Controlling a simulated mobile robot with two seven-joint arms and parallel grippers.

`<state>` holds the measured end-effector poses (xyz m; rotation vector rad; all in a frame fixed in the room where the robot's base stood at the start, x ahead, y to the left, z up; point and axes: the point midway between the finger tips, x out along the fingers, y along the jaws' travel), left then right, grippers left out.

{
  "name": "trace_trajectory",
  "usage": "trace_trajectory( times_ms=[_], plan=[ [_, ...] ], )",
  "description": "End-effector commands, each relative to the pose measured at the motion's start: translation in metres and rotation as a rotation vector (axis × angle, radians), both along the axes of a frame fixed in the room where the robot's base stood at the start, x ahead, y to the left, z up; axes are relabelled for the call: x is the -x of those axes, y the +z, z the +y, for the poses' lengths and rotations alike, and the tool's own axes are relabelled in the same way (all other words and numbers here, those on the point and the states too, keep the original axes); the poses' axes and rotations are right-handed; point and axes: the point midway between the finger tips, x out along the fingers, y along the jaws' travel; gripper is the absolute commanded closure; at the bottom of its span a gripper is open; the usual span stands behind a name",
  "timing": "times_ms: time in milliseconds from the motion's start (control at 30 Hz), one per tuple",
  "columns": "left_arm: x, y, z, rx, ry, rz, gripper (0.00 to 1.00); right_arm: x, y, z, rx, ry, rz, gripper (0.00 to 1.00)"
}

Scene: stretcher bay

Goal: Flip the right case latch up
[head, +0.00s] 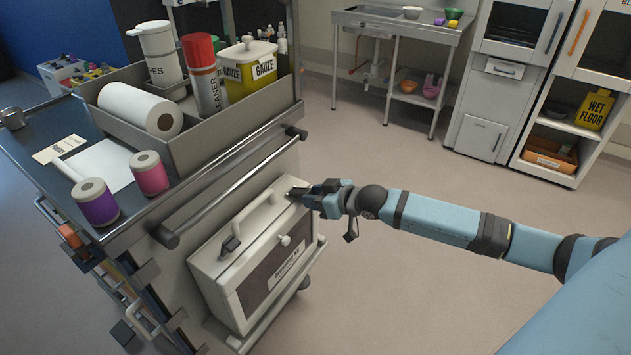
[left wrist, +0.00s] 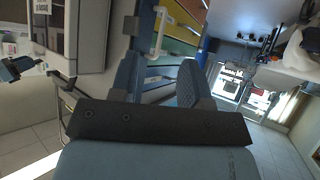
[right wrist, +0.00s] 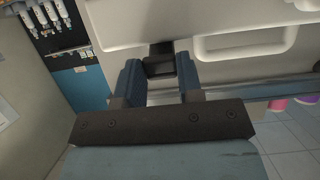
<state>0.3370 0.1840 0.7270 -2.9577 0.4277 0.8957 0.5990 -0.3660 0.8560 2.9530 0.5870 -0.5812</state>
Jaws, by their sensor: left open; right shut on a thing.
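The pale case (head: 262,252) stands on the low shelf at the side of the cart, with a handle on top and a dark labelled front. Its left latch (head: 230,243) is dark and in plain sight. My right gripper (head: 303,194) is at the case's right upper edge. In the right wrist view the dark right latch (right wrist: 159,63) sits between my right gripper's two blue fingers, which are shut on it. The latch's exact angle is hard to tell. My left gripper (left wrist: 158,78) is open and empty, seen only in the left wrist view, near coloured drawers.
The cart's metal rail (head: 240,180) runs above the case. A grey bin (head: 225,130) on the cart top holds a paper roll, bottles and a gauze tin. Purple (head: 96,202) and pink (head: 149,173) rolls stand at the cart's edge. The floor right of the case is clear.

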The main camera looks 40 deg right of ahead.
Motion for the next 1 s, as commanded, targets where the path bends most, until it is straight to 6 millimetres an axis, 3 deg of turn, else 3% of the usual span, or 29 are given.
trace_trajectory(
  times_ms=[33,167,700,1000],
  plan=[
    [0.001,0.019,0.001,0.005,0.006,0.013,0.57,-0.002,0.018,0.0,0.015,0.0,0.03,0.9],
    [0.003,0.031,0.003,0.016,0.022,0.046,0.57,-0.004,0.025,0.001,0.05,-0.001,0.117,0.9],
    [0.009,0.128,0.01,-0.038,-0.01,-0.009,0.57,-0.023,0.049,0.01,0.219,0.001,0.531,0.9],
    [0.009,0.156,0.012,-0.041,-0.005,-0.01,0.57,-0.033,0.052,0.014,0.289,0.0,0.701,0.9]
  ],
)
